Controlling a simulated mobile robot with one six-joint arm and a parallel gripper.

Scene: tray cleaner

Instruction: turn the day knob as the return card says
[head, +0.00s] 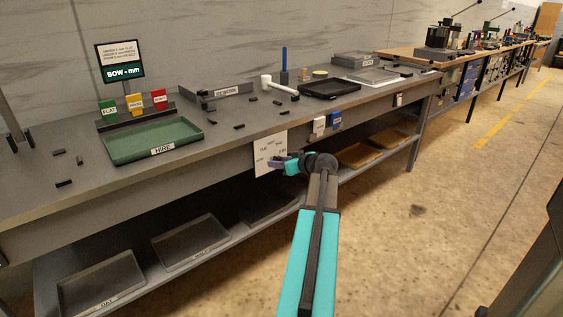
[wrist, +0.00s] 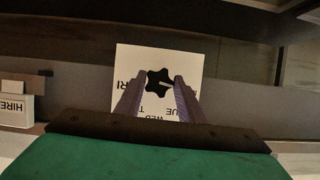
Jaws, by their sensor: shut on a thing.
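The day dial is a white plate (head: 263,152) on the front edge of the bench, with day names around it. In the wrist view the plate (wrist: 190,60) appears upside down, with WED and parts of other day names readable. The black lobed day knob (wrist: 156,80) sits at its middle with a pale pointer mark pointing roughly right in that view. My gripper (head: 283,161) is at the plate, its purple fingers (wrist: 158,90) shut on the knob from both sides. The fingers cover part of the lettering. I cannot make out a return card's wording.
White and blue holders (head: 319,124) hang on the bench front right of the dial; a HIRE label (wrist: 14,108) shows in the wrist view. A green HIRE tray (head: 150,143) and small dark bars lie on the bench. Trays sit on the lower shelf. The floor at right is clear.

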